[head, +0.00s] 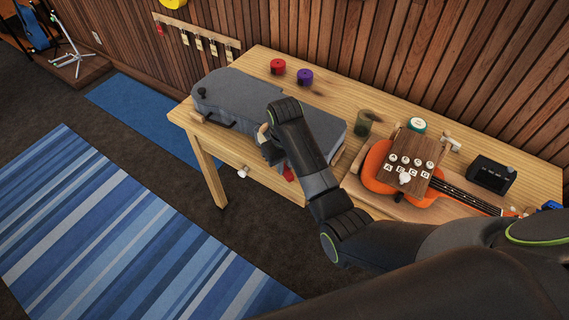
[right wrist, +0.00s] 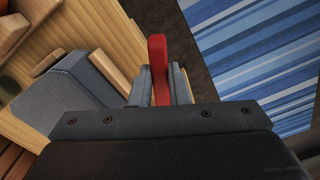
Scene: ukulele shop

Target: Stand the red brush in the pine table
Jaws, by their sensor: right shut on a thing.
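My right gripper (head: 270,148) is near the front edge of the pine table (head: 340,97), beside the grey case. In the right wrist view, the gripper (right wrist: 160,85) is shut on the red brush (right wrist: 157,58), of which a smooth red part sticks out beyond the fingers. A small red part of the brush (head: 288,173) also shows below the gripper in the head view. The rest of the brush is hidden by my gripper. My left gripper is not in view.
The grey case (head: 235,95) covers much of the tabletop's left. A red pot (head: 278,66), a purple pot (head: 305,76) and a greenish glass (head: 364,124) stand behind. An orange ukulele (head: 378,168) and a black box (head: 491,174) are at right. A white knob (head: 242,171) sticks out in front.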

